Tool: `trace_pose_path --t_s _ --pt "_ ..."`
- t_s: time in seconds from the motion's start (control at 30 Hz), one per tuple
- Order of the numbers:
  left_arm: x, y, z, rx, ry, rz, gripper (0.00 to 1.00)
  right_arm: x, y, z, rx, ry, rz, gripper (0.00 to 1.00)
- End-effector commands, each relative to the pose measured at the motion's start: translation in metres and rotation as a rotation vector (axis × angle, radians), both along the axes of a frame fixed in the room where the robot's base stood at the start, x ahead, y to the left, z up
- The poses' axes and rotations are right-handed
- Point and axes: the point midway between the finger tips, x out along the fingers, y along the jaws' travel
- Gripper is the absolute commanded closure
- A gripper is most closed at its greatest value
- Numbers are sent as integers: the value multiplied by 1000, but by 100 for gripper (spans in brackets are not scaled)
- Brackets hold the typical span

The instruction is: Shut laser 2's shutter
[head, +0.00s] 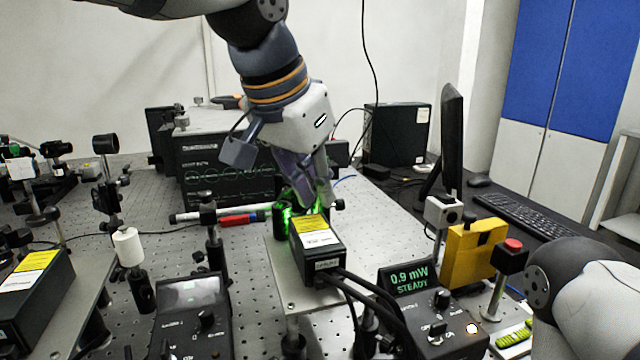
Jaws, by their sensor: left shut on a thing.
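A black laser box (322,266) with a yellow and white label sits on a raised metal plate (286,268) in the middle of the bench; its nameplate is too small to read surely. Green light (287,217) glows at its far end. My left gripper (308,203) reaches down to that end from above, its fingers closed on a small part there, which looks like the shutter. The fingers hide most of that part, so its position cannot be told. My right arm shows at the lower right, with its gripper out of view.
A controller (411,280) in front reads 0.9 mW STEADY. Another controller (192,298) has a blank-looking screen. A second laser box (36,285) is at left. Optics posts, a red-handled tool (240,219), a yellow box (473,252) and a monitor (452,140) crowd the surroundings.

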Motion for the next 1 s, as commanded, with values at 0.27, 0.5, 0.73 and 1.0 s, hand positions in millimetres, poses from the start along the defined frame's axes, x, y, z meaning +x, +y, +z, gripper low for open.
trace_pose_path --t_s 0.27,0.5,0.73,1.0 --pt "-2 6 0 -102 -34 1 100 0 0 0 0 0 0 68" --pt "-2 6 0 -102 -33 1 72 0 0 0 0 0 0 68" --pt "-2 6 0 -102 -33 1 69 0 0 0 0 0 0 68" --pt "-15 17 29 -103 -38 2 69 0 0 0 0 0 0 68"
